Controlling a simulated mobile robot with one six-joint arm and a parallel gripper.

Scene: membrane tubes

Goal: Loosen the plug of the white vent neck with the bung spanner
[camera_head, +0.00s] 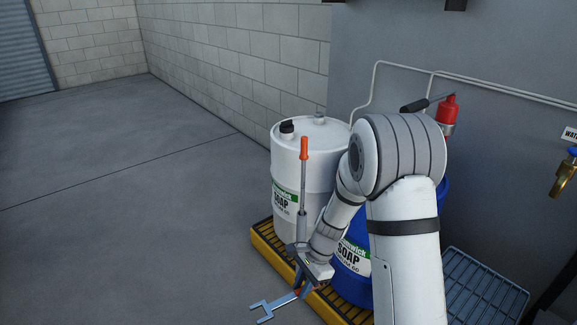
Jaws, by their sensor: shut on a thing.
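The white drum (262,150) stands upright, labelled SOAP. A black-capped neck (286,128) is at the left of its top. A small pale grey neck (320,118), apparently the white vent neck, is at the back right. My gripper (304,272) is low in front of the drum, shut on a tool. A grey shaft with an orange handle (304,149) rises from it, and a blue-grey forked head (264,308), apparently the bung spanner's, points down left. I cannot tell whether these are one piece. The tool is well below the necks.
A blue SOAP drum (352,262) is partly hidden behind my arm. Both drums stand on a yellow-edged pallet (262,240). Open floor lies left.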

